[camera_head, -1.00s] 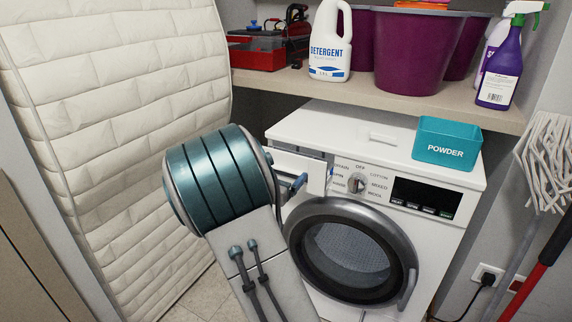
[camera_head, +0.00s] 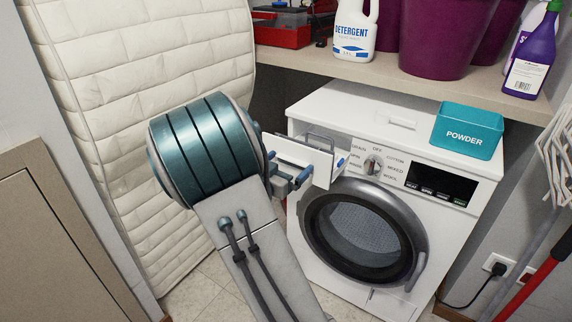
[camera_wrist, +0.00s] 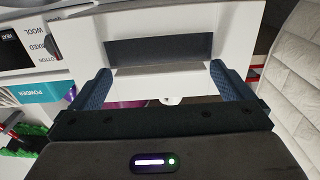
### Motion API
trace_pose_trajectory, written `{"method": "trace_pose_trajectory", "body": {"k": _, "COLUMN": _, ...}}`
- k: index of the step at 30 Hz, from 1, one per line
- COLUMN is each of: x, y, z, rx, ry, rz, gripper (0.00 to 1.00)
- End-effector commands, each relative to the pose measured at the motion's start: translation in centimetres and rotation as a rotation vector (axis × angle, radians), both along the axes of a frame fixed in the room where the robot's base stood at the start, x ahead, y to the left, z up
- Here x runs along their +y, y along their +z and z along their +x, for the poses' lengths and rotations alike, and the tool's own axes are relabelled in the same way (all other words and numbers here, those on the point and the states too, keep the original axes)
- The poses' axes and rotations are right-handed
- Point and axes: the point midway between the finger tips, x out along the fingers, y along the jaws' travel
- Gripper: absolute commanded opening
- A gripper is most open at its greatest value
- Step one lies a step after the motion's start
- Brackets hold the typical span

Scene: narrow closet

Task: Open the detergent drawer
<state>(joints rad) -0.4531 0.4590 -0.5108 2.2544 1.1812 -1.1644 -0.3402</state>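The detergent drawer (camera_head: 300,160) is a white box front at the upper left of the white washing machine (camera_head: 400,125). It stands out from the machine, and an open gap with part of its tray shows behind the front. A dark recess shows in the drawer face. The exact finger contact is partly hidden.
A teal powder box (camera_head: 467,131) stands on the machine. A shelf (camera_head: 400,80) above holds a detergent bottle (camera_head: 354,30) and purple tubs. A quilted white mattress (camera_head: 150,130) leans on the left. The round door (camera_head: 364,230) below is shut.

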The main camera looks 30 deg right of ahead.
Motion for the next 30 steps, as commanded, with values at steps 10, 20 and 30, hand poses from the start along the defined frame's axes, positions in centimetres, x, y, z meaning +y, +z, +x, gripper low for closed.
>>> {"method": "trace_pose_trajectory", "body": {"k": 10, "x": 2.8, "y": 0.2, "z": -1.4, "rx": 0.002, "ry": 0.006, "rz": 0.000, "gripper": 1.00}}
{"method": "trace_pose_trajectory", "body": {"k": 20, "x": 9.3, "y": 0.2, "z": -5.0, "rx": 0.002, "ry": 0.005, "rz": 0.000, "gripper": 1.00}}
{"method": "trace_pose_trajectory", "body": {"k": 30, "x": 12.1, "y": 0.0, "z": -6.6, "rx": 0.000, "ry": 0.001, "rz": 0.000, "gripper": 1.00}}
